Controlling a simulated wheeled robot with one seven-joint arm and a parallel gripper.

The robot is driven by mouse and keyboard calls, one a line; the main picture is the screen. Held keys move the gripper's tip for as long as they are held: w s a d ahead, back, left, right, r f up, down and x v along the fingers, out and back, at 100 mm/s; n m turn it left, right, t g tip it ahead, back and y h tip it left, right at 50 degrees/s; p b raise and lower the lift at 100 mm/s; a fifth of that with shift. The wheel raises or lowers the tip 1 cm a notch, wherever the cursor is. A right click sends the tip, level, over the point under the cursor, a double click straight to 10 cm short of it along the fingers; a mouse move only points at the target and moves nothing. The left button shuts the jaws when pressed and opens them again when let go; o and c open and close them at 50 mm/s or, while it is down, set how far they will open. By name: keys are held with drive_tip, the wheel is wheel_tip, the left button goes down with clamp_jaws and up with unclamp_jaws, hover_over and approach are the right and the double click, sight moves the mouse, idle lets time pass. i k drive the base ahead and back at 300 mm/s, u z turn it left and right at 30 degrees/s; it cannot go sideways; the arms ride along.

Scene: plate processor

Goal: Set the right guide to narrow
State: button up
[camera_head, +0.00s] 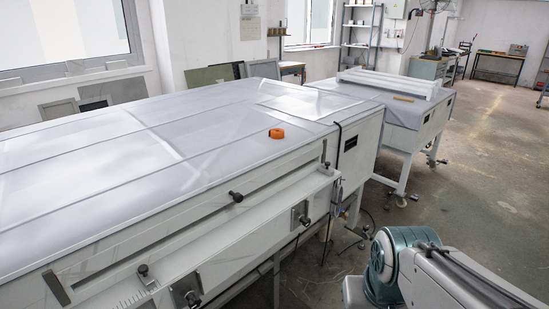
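The plate processor (130,125) fills the left and middle of the head view. Its front has a long pale rail with a slot. A dark knob (236,196) sits on the upper rail near the middle. A lower clamp with a dark knob (143,269) stands at the left beside a ruled scale (132,300). Another metal bracket with a knob (304,220) sits on the lower front at the right. I cannot tell which of these is the right guide or its setting. My arm shows at the lower right; my gripper is not in view.
A second table (405,108) with white rolls stands behind, to the right. A dark cable hangs near the processor's right end. The concrete floor (480,190) at right is largely clear.

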sight(323, 169)
drive_tip(key=u, duration=0.25)
drive_tip(key=i, duration=1.25)
drive_tip(key=z, duration=0.5)
